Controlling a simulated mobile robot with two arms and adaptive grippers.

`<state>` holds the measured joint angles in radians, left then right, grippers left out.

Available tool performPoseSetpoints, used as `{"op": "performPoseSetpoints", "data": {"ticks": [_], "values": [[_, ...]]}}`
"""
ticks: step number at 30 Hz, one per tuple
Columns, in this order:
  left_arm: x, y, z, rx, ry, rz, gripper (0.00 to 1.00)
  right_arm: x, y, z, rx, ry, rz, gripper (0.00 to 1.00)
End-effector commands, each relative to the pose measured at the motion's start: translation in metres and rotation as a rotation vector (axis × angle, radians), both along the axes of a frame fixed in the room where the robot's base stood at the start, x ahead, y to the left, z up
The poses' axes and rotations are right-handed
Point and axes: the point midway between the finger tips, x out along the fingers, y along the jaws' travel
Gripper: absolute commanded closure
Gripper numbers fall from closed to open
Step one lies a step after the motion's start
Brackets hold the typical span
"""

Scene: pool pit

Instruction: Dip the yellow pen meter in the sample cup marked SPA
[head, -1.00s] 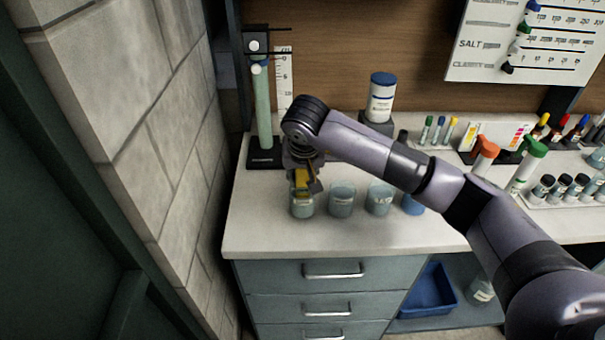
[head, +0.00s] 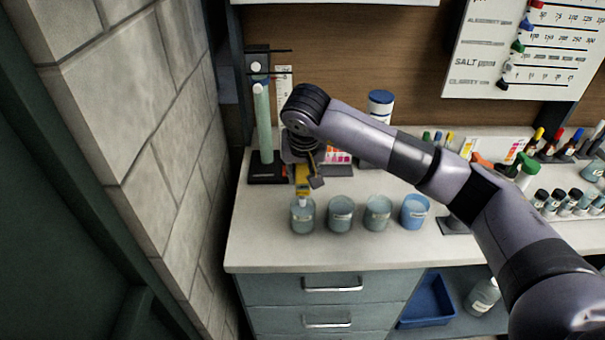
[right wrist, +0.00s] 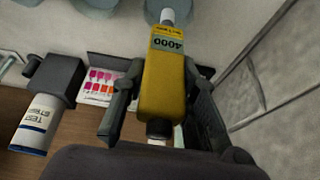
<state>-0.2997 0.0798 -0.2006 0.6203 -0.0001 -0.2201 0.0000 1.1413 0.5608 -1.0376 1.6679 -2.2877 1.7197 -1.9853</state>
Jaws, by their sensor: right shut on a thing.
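My right gripper (head: 303,178) is shut on the yellow pen meter (head: 302,186). In the right wrist view its fingers (right wrist: 160,105) grip both sides of the yellow meter body (right wrist: 168,82), which shows "4000". The meter points down, its pale tip at the rim of the leftmost sample cup (head: 302,220); I cannot tell whether the tip is inside. Three more cups stand in a row to the right: a second (head: 340,218), a third (head: 377,217) and a bluer one (head: 415,214). Their markings are too small to read. My left gripper is not in view.
A stand with a tall green tube (head: 264,125) is behind the cups at left. A block wall (head: 165,150) borders the left side. A white bottle (head: 380,103) and a vial rack (head: 565,208) are on the counter (head: 270,255). The counter's front strip is clear.

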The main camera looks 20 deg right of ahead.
Motion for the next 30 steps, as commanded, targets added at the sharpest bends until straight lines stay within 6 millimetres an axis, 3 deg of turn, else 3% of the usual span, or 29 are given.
{"op": "performPoseSetpoints", "data": {"ticks": [15, 30], "values": [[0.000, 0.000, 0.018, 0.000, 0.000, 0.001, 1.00, 0.000, 0.000, 0.037, -0.001, 0.000, 0.000, 1.00], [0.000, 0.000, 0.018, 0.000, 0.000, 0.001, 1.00, 0.000, 0.000, 0.039, 0.000, 0.000, 0.000, 1.00]]}}
